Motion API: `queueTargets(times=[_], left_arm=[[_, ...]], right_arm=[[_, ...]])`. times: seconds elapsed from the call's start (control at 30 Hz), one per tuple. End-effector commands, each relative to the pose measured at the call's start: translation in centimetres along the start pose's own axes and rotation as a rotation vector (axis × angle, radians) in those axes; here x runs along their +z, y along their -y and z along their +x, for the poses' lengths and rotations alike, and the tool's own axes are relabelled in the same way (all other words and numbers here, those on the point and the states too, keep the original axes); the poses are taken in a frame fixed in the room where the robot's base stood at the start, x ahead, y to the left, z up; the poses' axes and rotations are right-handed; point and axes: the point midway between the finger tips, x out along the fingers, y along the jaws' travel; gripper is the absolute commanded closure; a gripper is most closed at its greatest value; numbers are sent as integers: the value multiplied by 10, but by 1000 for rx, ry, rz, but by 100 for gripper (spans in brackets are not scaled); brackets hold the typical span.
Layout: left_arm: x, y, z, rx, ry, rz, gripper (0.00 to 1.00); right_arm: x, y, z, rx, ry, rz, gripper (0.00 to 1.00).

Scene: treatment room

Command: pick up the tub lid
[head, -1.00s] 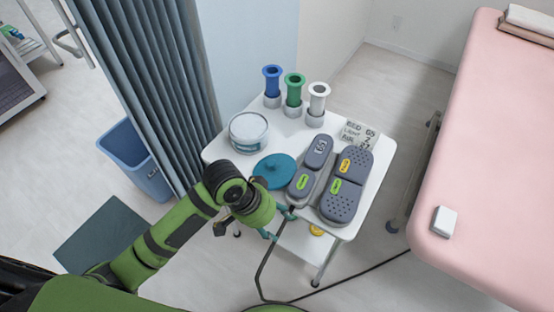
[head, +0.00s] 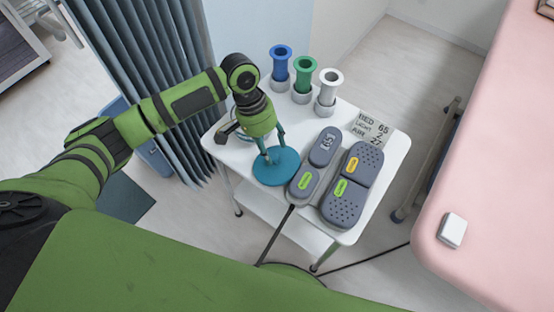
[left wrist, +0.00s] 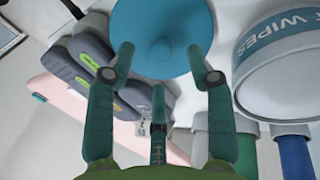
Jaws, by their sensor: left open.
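The tub lid is a round teal disc (head: 275,174) with a small knob, lying flat on the white trolley top (head: 376,190). It fills the upper middle of the left wrist view (left wrist: 160,20). My left gripper (head: 273,152) is above the lid, pointing down, with its fingers apart. In the left wrist view its fingertips (left wrist: 160,56) are on either side of the knob, and nothing is held between them. I cannot tell whether the fingertips touch the lid. The white wipes tub (left wrist: 280,65) is beside the lid, mostly hidden by my arm in the head view. My right gripper is not seen.
Blue (head: 280,63), green (head: 304,72) and white (head: 328,85) holders stand along the trolley's back edge. Grey handsets (head: 345,188) lie right of the lid, close by. A label card (head: 371,128) lies behind them. A pink couch (head: 480,160) is at right, a curtain (head: 135,75) at left.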

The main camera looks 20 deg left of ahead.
Motion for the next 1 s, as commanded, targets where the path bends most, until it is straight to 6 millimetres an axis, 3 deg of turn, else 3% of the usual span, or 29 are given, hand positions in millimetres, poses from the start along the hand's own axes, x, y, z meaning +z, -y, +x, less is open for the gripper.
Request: queueTargets(times=[0.23,0.53,0.57,0.67,0.7,1.0], left_arm=[[1,0,36,0,0,1,46],[1,0,42,-1,-2,2,46],[1,0,42,-1,-2,2,54],[1,0,42,-1,-2,2,94],[1,0,42,-1,-2,2,100],[1,0,42,-1,-2,2,100]], right_arm=[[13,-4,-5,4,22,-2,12],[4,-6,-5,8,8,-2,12],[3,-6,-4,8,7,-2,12],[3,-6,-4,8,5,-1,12],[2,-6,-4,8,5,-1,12],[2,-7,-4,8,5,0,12]])
